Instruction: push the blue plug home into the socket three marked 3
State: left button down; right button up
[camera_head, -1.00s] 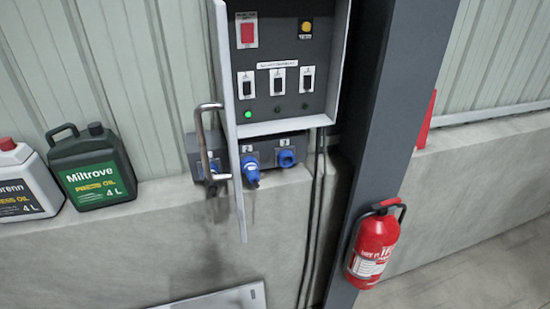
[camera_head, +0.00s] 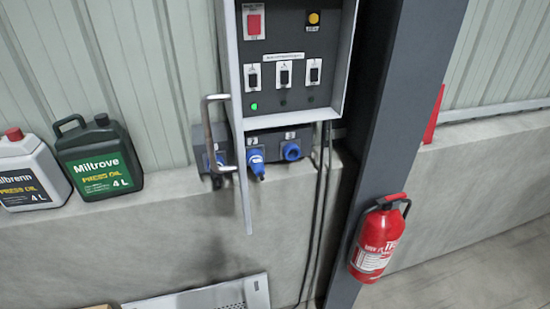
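A grey socket box (camera_head: 273,140) is on the wall under the open control cabinet (camera_head: 285,60). Its rightmost socket (camera_head: 291,151) is blue, faces outward and looks empty; its small label seems to read 3. A blue plug (camera_head: 256,165) is at the middle socket, sticking out and pointing downward; I cannot tell how deep it sits. Neither of my grippers is in view.
The cabinet door (camera_head: 232,100), with its bar handle (camera_head: 205,130), stands open in front of the box's left part. Oil cans (camera_head: 97,160) stand on the ledge at left. A dark column (camera_head: 400,90) with a fire extinguisher (camera_head: 377,243) is at right. Dark cables hang beside it.

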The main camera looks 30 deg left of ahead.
aim_at(256, 162)
jog(key=z, duration=1.3)
jog(key=i, duration=0.5)
jog(key=u, duration=1.85)
